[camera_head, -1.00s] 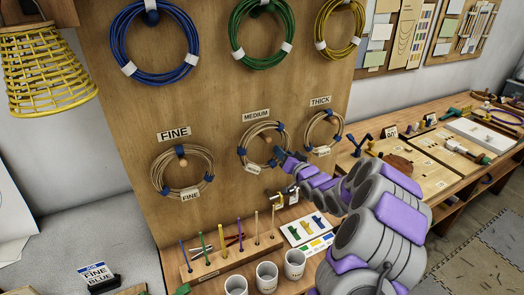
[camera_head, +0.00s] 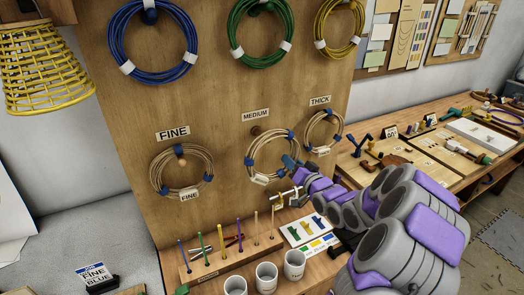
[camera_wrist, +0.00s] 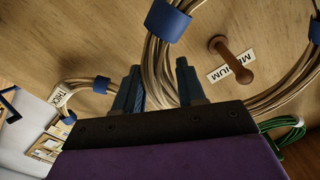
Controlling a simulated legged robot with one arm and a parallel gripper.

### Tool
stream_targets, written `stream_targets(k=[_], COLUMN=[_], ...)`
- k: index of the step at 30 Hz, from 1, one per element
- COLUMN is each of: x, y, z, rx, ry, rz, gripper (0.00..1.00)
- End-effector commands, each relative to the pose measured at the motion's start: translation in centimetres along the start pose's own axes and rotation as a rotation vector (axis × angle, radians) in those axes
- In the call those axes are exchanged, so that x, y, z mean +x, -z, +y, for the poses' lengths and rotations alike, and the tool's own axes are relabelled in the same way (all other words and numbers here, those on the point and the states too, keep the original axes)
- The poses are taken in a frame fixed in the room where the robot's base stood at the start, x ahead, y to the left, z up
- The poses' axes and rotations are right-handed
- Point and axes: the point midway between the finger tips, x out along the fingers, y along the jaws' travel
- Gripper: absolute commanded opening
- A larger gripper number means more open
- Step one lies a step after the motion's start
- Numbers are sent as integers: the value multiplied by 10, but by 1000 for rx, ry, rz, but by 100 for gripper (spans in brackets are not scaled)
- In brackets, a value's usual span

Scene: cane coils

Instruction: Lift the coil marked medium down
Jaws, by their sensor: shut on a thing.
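The medium coil (camera_head: 252,163) is a ring of tan cane with blue ties and a white tag, in front of the board below the MEDIUM label (camera_head: 256,114). My gripper (camera_head: 289,163) is shut on the right side of this coil. In the wrist view, the coil's strands (camera_wrist: 160,62) pass between the two dark blue fingers of my gripper (camera_wrist: 158,88). The wooden peg (camera_wrist: 232,62) shows inside the ring's outline there. In the head view, the peg (camera_head: 257,130) shows at the coil's upper left. I cannot tell if the coil is fully clear of it.
The fine coil (camera_head: 181,168) hangs at left and the thick coil (camera_head: 323,130) close at right. Blue, green and yellow coils hang above. Below are a rack of upright coloured sticks (camera_head: 232,246) and several cups (camera_head: 266,277). A workbench with tools extends right.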

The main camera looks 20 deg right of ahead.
Motion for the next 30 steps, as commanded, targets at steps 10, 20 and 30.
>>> stream_targets(k=[10, 20, 30], x=[-23, -39, -40], y=[0, 0, 0], z=[1, 0, 0], rx=[2, 1, 1], ry=[-2, -1, 0], rz=[0, 0, 0], gripper=[9, 9, 9])
